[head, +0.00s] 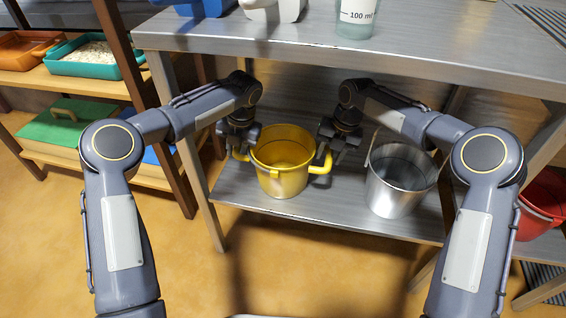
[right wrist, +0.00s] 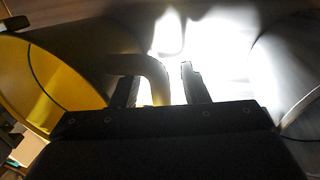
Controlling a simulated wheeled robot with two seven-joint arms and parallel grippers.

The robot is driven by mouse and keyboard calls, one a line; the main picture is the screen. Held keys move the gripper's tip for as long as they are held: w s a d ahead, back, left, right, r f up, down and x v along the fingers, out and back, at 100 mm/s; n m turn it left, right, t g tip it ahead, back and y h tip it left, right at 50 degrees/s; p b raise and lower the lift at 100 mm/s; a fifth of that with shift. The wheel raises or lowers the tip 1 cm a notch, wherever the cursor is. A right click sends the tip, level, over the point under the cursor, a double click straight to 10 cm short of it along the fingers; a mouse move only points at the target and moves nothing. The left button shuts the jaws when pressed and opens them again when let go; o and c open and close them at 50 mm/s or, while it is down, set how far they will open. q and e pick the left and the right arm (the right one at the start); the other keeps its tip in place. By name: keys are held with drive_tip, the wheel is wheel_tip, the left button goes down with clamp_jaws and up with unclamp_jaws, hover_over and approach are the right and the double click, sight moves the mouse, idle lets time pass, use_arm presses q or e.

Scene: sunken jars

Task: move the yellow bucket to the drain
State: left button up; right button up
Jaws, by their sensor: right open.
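The yellow bucket (head: 281,180) stands upright on the lower metal shelf, with a handle on each side. My left gripper (head: 238,148) is at its left handle; whether its fingers are closed on it is unclear. My right gripper (head: 338,152) is at the right handle. In the right wrist view, the right handle (right wrist: 157,78) lies between the open fingers of my right gripper (right wrist: 160,88). The bucket's yellow wall (right wrist: 50,85) shows at the left there. A dark slatted grate (head: 545,18) is at the top right; I cannot tell if it is the drain.
A metal bucket (head: 398,185) stands close to the right of my right gripper. The metal tabletop (head: 240,38) overhangs the shelf and carries a beaker (head: 356,20). A red bucket (head: 540,205) is at far right. A wooden rack with trays is at left. Floor in front is clear.

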use_arm(q)
clamp_jaws()
use_arm(e)
drive_tip(key=c, duration=0.6)
clamp_jaws()
use_arm(q)
drive_tip(key=shift+r, duration=0.1)
use_arm(e)
drive_tip(key=shift+r, duration=0.1)
